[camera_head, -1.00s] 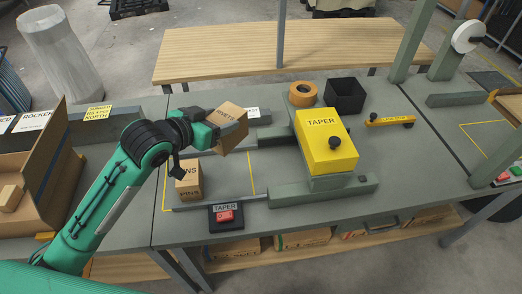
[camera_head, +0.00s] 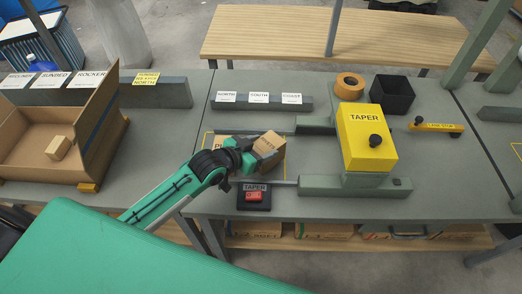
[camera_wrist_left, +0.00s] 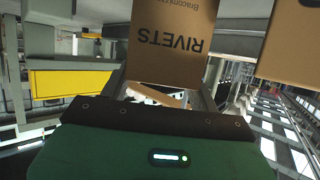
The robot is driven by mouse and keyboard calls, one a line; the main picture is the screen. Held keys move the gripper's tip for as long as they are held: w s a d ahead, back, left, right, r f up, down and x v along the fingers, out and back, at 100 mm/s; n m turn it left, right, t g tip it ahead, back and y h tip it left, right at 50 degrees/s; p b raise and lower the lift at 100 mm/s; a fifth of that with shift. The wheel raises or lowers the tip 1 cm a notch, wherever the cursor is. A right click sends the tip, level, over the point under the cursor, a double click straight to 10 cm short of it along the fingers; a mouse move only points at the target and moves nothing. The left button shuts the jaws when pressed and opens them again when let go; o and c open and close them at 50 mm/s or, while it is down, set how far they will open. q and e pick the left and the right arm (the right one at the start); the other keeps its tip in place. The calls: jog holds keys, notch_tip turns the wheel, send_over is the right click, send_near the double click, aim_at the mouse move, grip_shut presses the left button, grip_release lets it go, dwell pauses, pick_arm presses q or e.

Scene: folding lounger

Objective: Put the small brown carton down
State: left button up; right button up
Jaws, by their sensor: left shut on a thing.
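My left gripper (camera_head: 252,153) is shut on the small brown carton (camera_head: 269,147), which appears slightly tilted in the head view. In the left wrist view the held carton (camera_wrist_left: 172,40) reads "RIVETS" upside down. The held carton is over the yellow-outlined area left of the yellow taper (camera_head: 366,138). Another brown carton (camera_head: 221,146) stands there to the left, mostly hidden behind my arm. A brown carton face (camera_wrist_left: 292,45) also shows at the right of the left wrist view. I cannot tell whether the held carton touches the table. My right gripper is out of view.
A black pad with a red button (camera_head: 254,196) lies in front. A rail (camera_head: 355,187) runs along the taper's near side. Labelled grey blocks (camera_head: 260,103) stand behind. An orange tape roll (camera_head: 349,86) and black bin (camera_head: 392,95) are back right. An open carton (camera_head: 35,140) is left.

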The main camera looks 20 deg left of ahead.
pick_arm(q)
jog(key=shift+f, duration=1.05)
jog(key=o, duration=1.3)
jog(key=shift+f, duration=0.15)
jog(key=shift+c, duration=0.2)
jog(key=b+v, duration=0.1)
jog(key=v, duration=1.1)
